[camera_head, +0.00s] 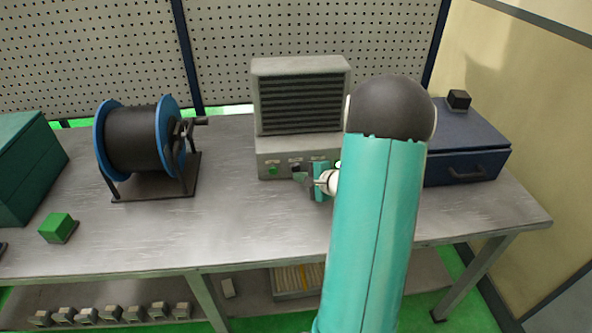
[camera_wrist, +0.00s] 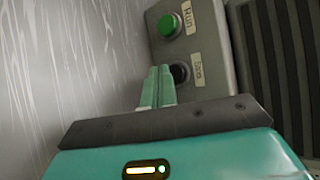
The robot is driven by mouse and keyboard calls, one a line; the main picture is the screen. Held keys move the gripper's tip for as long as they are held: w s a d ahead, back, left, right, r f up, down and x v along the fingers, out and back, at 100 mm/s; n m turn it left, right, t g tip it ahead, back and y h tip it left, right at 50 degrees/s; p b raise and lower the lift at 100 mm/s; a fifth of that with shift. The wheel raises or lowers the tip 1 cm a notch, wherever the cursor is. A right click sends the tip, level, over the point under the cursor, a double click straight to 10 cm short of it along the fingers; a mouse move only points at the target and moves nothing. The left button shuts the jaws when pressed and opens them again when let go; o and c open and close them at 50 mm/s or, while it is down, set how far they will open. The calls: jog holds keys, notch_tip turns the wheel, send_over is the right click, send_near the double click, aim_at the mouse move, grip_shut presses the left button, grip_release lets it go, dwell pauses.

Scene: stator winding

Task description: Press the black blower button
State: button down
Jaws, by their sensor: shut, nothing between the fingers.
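The grey blower unit (camera_head: 300,95) with a louvred front stands at the back middle of the bench. Its lower panel carries a green button (camera_head: 272,170) and a black button (camera_head: 295,167). The wrist view shows the green button (camera_wrist: 169,26) by a label reading "Run", and the black button (camera_wrist: 181,73) by a label I cannot read surely. My gripper (camera_head: 299,177) is shut and empty, just in front of the panel. In the wrist view its fingertips (camera_wrist: 159,69) reach beside the black button and partly cover it; I cannot tell whether they touch it.
A black cable reel with blue flanges (camera_head: 140,140) stands to the left. A green block (camera_head: 57,227) and a dark green case (camera_head: 25,165) are farther left. A dark blue case (camera_head: 465,150) lies to the right. The bench top (camera_head: 240,225) in front is clear.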

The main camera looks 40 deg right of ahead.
jog(key=shift+w, duration=0.1)
dwell(0.7)
jog(key=shift+w+d, duration=0.25)
jog(key=shift+w+d, duration=0.2)
jog(key=shift+w, duration=0.1)
dwell(1.0)
jog(key=shift+s+a, duration=0.1)
jog(key=shift+s, duration=0.05)
jog(key=shift+s+a, duration=0.3)
jog(key=shift+s, duration=0.2)
jog(key=shift+s+a, duration=0.75)
jog(key=shift+s, duration=0.3)
jog(key=shift+s+a, duration=0.7)
jog(key=shift+s, duration=0.35)
